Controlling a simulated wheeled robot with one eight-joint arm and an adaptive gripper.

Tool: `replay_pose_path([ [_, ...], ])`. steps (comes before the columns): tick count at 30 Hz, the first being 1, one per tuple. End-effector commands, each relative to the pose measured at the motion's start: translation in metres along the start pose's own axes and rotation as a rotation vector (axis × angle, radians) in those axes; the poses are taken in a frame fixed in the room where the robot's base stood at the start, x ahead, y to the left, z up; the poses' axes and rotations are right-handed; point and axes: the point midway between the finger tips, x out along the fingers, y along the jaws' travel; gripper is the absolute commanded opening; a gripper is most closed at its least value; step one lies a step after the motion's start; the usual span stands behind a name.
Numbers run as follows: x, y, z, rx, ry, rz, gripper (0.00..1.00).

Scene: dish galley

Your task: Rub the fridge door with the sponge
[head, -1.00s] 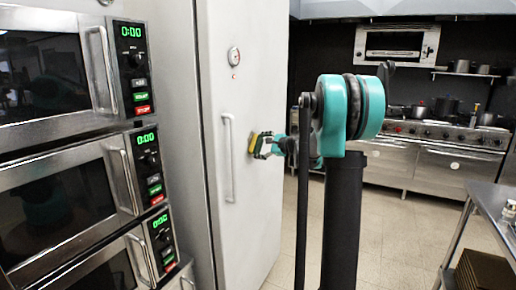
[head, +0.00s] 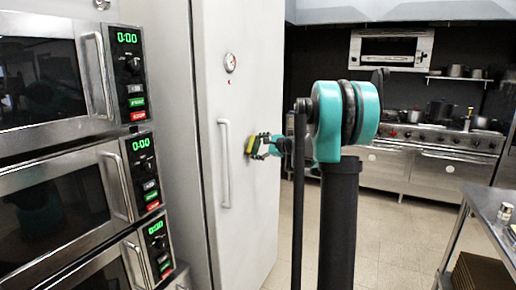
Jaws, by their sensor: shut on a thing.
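The fridge door (head: 248,95) is tall, pale and closed, with a long vertical handle (head: 224,165) and a round dial (head: 230,62) near its top. My gripper (head: 262,146) is shut on a yellow and dark green sponge (head: 254,147). The sponge is upright at the door's face, right of the handle and at about the handle's upper half. It looks to be touching the door or very close to it; I cannot tell which. My arm partly hides the area right of the gripper.
Stacked ovens (head: 66,185) with green displays stand at the left. A stove (head: 425,150) with pots runs along the back wall. A steel table (head: 490,205) with a small bottle (head: 505,211) is at the right. Bare floor (head: 385,235) lies between.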

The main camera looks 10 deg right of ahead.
Motion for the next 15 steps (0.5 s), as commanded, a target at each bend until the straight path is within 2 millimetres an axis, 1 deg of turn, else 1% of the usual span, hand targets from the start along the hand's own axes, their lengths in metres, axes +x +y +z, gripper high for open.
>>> replay_pose_path([
  [1,-0.001,0.004,0.004,0.0,-0.002,0.002,0.53],
  [7,-0.005,0.014,0.016,0.001,-0.002,0.002,0.53],
  [15,-0.008,0.02,0.022,0.0,-0.002,0.002,0.53],
])
